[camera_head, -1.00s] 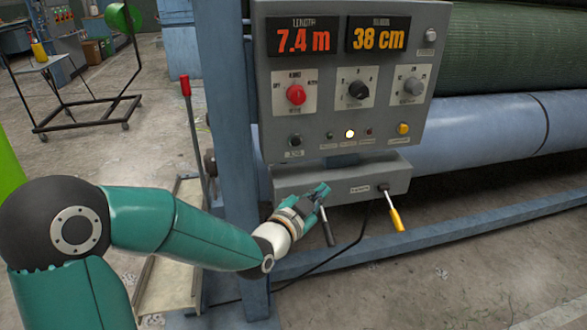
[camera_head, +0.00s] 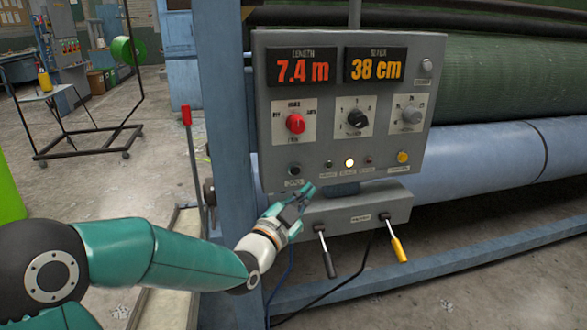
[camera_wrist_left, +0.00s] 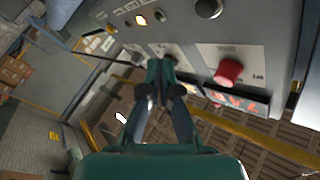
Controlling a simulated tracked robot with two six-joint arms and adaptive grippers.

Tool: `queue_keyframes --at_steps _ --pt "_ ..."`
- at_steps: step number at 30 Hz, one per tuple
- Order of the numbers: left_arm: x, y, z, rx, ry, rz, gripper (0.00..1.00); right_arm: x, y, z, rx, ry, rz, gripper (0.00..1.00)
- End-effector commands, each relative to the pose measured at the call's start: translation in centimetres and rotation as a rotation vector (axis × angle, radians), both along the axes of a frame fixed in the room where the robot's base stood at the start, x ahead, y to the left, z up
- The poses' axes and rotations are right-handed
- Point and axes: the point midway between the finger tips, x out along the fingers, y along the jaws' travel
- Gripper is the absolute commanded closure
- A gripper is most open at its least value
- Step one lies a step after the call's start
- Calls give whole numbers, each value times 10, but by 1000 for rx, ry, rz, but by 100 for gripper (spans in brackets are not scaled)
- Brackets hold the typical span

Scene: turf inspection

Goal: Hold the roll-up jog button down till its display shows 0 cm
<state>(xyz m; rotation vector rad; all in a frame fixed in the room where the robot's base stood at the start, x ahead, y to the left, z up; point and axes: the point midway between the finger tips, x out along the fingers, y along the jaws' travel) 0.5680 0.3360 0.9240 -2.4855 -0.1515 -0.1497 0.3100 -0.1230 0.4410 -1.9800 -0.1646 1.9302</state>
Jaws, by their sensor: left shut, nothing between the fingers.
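The grey control panel (camera_head: 340,110) carries a length display (camera_head: 303,66) reading 7.4 m and a second display (camera_head: 375,65) reading 38 cm. A black push button (camera_head: 295,169) sits at its lower left; its label is too small to read, so I cannot tell whether it is the jog button. My left gripper (camera_head: 303,192) is shut and empty, just below that button and apart from it in the head view. In the left wrist view its closed fingertips (camera_wrist_left: 160,64) point toward the panel face. My right gripper is not in view.
A red knob (camera_head: 295,123), a black knob (camera_head: 358,118) and a grey knob (camera_head: 411,115) are on the panel. A lit lamp (camera_head: 349,162) and a yellow button (camera_head: 403,156) lie lower. A black-handled lever (camera_head: 328,262) and a yellow-handled lever (camera_head: 398,249) project below.

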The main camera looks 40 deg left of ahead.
Motion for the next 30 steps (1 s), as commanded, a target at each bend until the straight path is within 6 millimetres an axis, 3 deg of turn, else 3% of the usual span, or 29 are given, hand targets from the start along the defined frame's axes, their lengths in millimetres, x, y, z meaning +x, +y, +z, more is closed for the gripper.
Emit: queue_keyframes --at_steps 7,13,30 --pt "22 28 2 -1 3 3 100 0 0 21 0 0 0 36" --pt "34 41 -1 1 -1 1 100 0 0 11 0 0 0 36" --pt "39 47 0 0 1 2 100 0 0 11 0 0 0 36"
